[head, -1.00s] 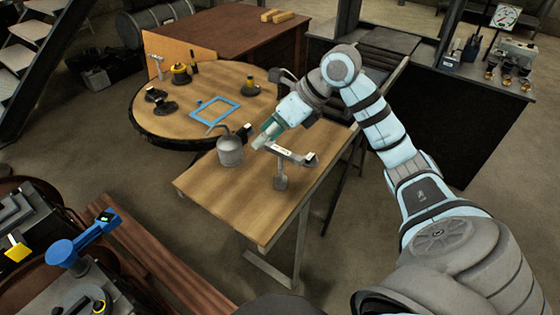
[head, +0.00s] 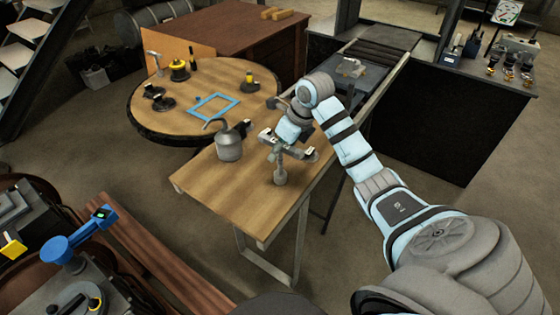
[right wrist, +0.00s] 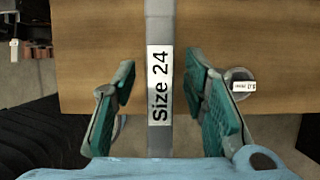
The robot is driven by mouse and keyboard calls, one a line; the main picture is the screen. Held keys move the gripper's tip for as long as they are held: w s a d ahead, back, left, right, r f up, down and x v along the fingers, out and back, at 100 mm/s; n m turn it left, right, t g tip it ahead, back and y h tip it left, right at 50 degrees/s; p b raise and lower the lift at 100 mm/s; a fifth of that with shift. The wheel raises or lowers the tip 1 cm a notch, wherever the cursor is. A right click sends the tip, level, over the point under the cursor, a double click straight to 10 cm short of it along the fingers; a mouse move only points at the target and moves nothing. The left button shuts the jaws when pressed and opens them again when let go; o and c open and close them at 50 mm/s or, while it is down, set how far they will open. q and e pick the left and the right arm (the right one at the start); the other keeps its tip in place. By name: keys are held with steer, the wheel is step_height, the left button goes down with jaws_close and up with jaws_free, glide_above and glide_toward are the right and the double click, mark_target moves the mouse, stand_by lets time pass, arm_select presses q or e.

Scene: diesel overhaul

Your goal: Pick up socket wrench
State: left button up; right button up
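The socket wrench (head: 280,178) is a grey tool with a long crossbar and a round post, standing upright on the small wooden table. In the right wrist view its bar (right wrist: 159,135) carries a white label reading "Size 24". My right gripper (head: 284,140) is over the wrench. The right wrist view shows its green-padded fingers (right wrist: 160,80) open, one on each side of the bar, with gaps on both sides. Part of the wrench is hidden behind the gripper in the head view. My left gripper is not in view.
A grey oil can (head: 229,145) stands left of the wrench on the small table (head: 235,200). A round table (head: 190,122) behind holds a blue frame (head: 213,106) and several small tools. The small table's front left is clear.

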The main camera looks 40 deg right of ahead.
jaws_close()
stand_by(0.3)
